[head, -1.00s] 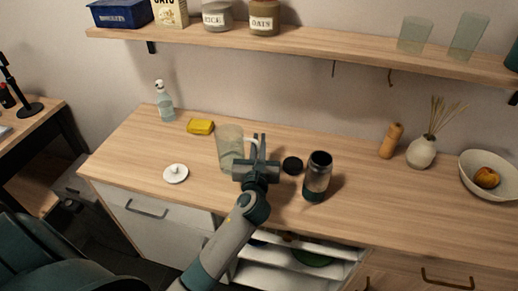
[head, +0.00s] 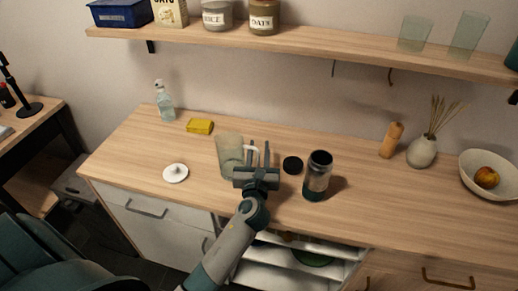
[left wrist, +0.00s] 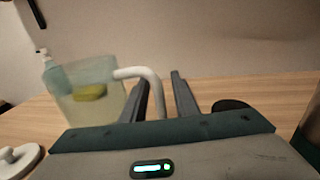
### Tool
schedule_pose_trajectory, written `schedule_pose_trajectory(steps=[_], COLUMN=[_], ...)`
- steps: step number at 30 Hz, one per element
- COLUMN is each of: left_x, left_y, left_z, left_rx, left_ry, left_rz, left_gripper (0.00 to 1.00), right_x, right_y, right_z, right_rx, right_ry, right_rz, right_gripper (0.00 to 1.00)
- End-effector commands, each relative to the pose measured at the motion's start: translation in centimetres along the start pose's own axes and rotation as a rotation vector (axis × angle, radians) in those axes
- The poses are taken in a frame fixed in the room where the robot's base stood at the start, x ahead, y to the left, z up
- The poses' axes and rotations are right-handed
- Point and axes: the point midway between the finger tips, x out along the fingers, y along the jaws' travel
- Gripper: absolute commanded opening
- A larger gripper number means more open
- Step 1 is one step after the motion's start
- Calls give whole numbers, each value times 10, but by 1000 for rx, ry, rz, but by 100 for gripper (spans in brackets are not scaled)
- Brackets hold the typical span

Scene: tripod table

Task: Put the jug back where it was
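The clear greenish jug (head: 230,152) with a white handle stands on the wooden counter (head: 130,150), looking slightly tilted in the head view. My left gripper (head: 260,152) is at its right side, with fingers apart around the handle. In the left wrist view the jug (left wrist: 88,98) is to the left, and its white handle (left wrist: 152,82) runs between the two spread fingers (left wrist: 160,88). A gap shows between the handle and the right finger. My right gripper is not in view.
A white lid (head: 175,173) lies left of the jug. A yellow sponge (head: 199,126) and a spray bottle (head: 165,101) are behind. A black disc (head: 292,165) and a dark jar (head: 318,176) stand close to the right. A shelf (head: 330,45) runs above.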

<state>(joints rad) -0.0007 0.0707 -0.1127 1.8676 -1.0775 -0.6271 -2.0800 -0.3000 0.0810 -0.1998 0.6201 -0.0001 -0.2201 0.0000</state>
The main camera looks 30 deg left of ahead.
Motion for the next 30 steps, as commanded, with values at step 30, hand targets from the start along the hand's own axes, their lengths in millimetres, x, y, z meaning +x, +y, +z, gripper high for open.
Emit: schedule_pose_trajectory(steps=[30], left_x=[-112], left_y=[0], left_z=[2], left_rx=[-1], left_ry=[-1], left_rz=[-1], left_gripper=[28], right_x=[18], right_y=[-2], right_z=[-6], right_rx=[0], right_ry=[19], right_rz=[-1], right_gripper=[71])
